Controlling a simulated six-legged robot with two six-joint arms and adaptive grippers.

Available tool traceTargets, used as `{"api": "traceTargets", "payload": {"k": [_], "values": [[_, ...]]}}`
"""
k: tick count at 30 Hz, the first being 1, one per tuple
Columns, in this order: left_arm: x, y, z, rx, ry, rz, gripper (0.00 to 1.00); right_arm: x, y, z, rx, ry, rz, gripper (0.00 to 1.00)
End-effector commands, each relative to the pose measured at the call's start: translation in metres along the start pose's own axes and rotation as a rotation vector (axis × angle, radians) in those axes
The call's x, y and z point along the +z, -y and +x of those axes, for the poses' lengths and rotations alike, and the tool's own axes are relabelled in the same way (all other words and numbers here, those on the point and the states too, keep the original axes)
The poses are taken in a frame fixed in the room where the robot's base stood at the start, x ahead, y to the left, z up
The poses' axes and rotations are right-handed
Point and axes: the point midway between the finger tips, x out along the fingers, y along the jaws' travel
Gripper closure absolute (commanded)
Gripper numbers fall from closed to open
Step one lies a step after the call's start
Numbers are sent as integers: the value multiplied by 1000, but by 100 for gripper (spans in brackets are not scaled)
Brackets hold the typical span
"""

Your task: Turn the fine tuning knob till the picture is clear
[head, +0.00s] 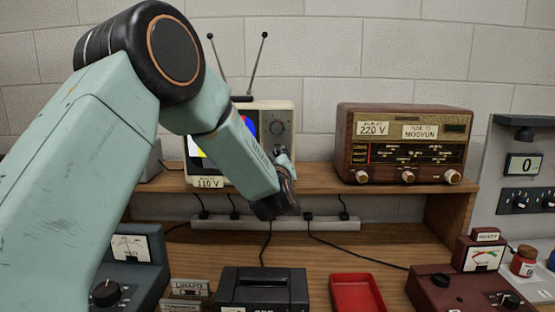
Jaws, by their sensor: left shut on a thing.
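The small cream television (285,108) stands on the wooden shelf with a 110 V label. My left arm hides much of its screen (195,153); blue, red, yellow and white patches show past the arm. A round dial (277,128) shows at the upper right of its front. My left gripper (284,160) is at the lower right of the front, below that dial, and is shut on the fine tuning knob, which its fingers hide. How clear the picture is cannot be told. My right gripper is not in view.
A wooden radio (400,118) with several knobs stands right of the television on the shelf (320,183). A power strip (330,224) with plugs runs below. A black device (262,285), a red tray (357,293) and red and grey meter units (445,289) sit on the bench.

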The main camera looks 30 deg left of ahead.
Motion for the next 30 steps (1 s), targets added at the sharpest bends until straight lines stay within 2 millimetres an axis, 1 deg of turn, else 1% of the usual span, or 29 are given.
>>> {"api": "traceTargets", "payload": {"k": [1,6,9,17,20,23,30], "values": [[-8,-4,2,6,-18,-5,73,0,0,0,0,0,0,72],[-5,-3,1,4,-12,-3,59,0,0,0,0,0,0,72],[-4,-2,1,3,-9,-2,52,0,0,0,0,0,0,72],[-2,-1,0,2,-5,0,52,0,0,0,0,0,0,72],[-2,-1,-4,2,-3,0,52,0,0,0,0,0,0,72],[-1,-1,-14,2,-3,-1,52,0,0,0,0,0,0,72],[-1,-2,-56,3,-2,1,52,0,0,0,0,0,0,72]]}}
